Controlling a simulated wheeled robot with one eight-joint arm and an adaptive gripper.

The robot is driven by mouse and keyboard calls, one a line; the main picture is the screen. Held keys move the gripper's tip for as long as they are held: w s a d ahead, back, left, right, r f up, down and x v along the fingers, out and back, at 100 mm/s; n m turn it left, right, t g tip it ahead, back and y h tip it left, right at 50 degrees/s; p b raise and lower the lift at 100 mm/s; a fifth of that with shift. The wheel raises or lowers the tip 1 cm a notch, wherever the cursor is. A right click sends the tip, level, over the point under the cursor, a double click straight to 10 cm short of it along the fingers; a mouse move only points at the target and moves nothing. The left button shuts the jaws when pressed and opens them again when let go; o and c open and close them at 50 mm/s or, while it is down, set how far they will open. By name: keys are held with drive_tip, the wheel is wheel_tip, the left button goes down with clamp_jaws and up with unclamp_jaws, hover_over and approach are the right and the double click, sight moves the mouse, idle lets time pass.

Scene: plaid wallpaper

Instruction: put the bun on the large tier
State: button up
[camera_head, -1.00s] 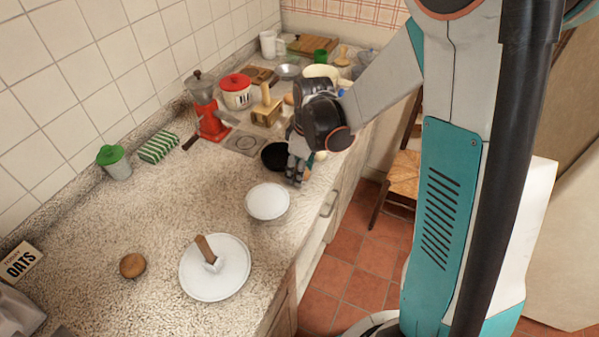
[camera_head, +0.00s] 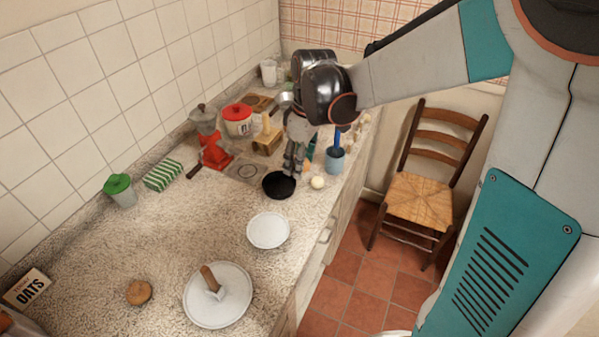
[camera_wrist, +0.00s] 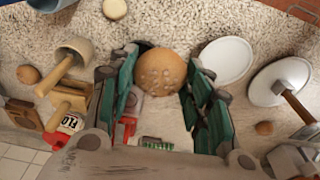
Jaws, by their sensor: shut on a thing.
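The bun (camera_wrist: 163,72), round and golden brown with pale specks, sits between the fingers of my gripper (camera_wrist: 160,88) in the wrist view. My gripper is shut on it. In the head view my gripper (camera_head: 293,168) points down over the counter just behind the black bowl; I cannot make out the bun clearly there. A large white round plate (camera_head: 237,312) lies at the front of the counter with a wooden-handled utensil (camera_head: 211,281) on it. A smaller white plate (camera_head: 268,231) lies behind it. Both plates show in the wrist view, large (camera_wrist: 262,92) and small (camera_wrist: 226,62).
The black bowl (camera_head: 279,185), a small pale round thing (camera_head: 317,182) and a blue cup (camera_head: 335,160) are near my gripper. A brown round item (camera_head: 139,291) lies left of the large plate.

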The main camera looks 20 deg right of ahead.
wheel_tip(320, 180, up, 5)
drive_tip(key=shift+r+p, duration=0.1)
drive_tip(key=shift+p, duration=0.4)
drive_tip(key=w+f+m+b, duration=0.1)
drive_tip(key=f+m, duration=0.2)
drive_tip(key=f, duration=0.1)
drive_tip(key=w+f+m+b, duration=0.1)
drive_tip(key=w+f+m, duration=0.1)
drive_tip(key=f, duration=0.3)
drive_tip(key=w+f+m+h+b, duration=0.1)
drive_tip(key=w+f+m, duration=0.1)
drive_tip(key=f+m, duration=0.1)
drive_tip(key=shift+w+a+f+m+b, duration=0.15)
drive_tip(key=shift+f+m+b, duration=0.2)
drive_tip(key=shift+f, duration=0.35)
drive_tip(key=shift+w+f, duration=0.1)
drive_tip(key=shift+f, duration=0.2)
